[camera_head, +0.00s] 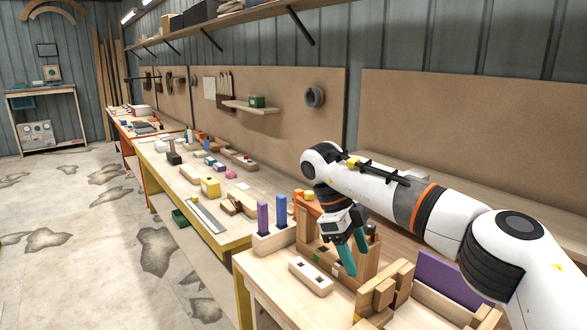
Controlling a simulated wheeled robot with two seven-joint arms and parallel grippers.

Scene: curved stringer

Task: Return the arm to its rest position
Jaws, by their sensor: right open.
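My right arm (385,190) reaches in from the right over the near workbench. Its gripper (355,260) points down, with two teal fingers spread apart and nothing seen between them. It hangs over or in front of a wooden box-like holder; I cannot tell whether the fingers touch it. My left gripper is not in view.
A pale wooden block with holes (311,277) lies left of the gripper. A wooden holder (273,240) with purple and blue upright pieces stands behind it. Stacked wooden blocks (384,292) and a purple panel (450,281) are at right. Open floor (90,240) is at left.

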